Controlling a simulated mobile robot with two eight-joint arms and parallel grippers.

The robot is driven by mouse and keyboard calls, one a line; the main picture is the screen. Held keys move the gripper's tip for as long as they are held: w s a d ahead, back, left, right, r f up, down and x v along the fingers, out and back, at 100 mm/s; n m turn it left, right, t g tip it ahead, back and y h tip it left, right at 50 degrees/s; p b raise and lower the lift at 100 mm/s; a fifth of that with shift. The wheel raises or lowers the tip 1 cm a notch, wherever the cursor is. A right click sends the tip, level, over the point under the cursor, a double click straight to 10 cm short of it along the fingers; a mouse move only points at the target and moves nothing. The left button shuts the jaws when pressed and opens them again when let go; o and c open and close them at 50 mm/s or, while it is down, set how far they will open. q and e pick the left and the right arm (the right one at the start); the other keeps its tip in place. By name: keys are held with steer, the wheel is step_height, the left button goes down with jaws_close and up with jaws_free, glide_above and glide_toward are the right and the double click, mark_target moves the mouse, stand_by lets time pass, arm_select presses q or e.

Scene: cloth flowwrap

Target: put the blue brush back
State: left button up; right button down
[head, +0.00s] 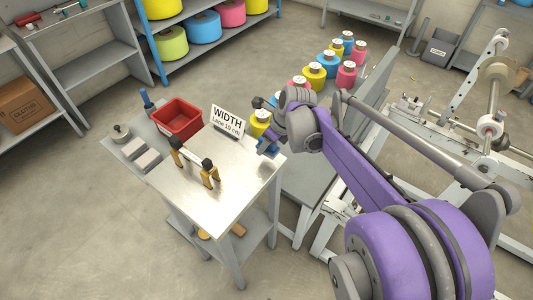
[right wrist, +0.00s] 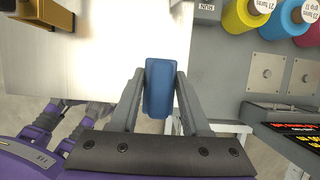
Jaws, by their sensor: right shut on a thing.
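The blue brush (right wrist: 158,88) is between the fingers of my right gripper (right wrist: 157,84) in the right wrist view, showing as a plain blue block. In the head view my right gripper (head: 267,136) is at the right edge of the metal-topped table, with the blue brush (head: 268,148) under it. The gripper is shut on the brush. I cannot tell whether the brush touches the table top. Any bristles are hidden. My left gripper does not show.
A blue upright item (head: 147,100) and grey blocks (head: 147,161) lie on a side ledge at left. Coloured spools (head: 313,76) stand behind. The table's front is clear.

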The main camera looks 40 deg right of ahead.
mark_target(275, 146)
steer(key=shift+f, duration=1.9)
steer(key=shift+f, duration=0.2)
steer(key=shift+c, duration=1.9)
jaws_free()
steer(key=v, duration=1)
steer(key=shift+s+r, duration=0.1)
steer(key=shift+s, duration=0.4)
steer(key=s+a+f+n, duration=0.3)
steer(key=s+a+n, duration=0.1)
steer(key=n, duration=0.7)
steer(key=s+a+f+n, duration=0.3)
steer(key=a+n, duration=0.4)
steer(key=n, duration=0.4)
steer(key=s+a+f+n+t+h, duration=0.1)
steer(key=s+a+f+n, duration=0.2)
steer(key=n, duration=0.7)
steer(key=shift+s+a+f+n, duration=0.25)
steer(key=shift+s+a+n, duration=0.15)
steer(key=shift+s+a, duration=1.15)
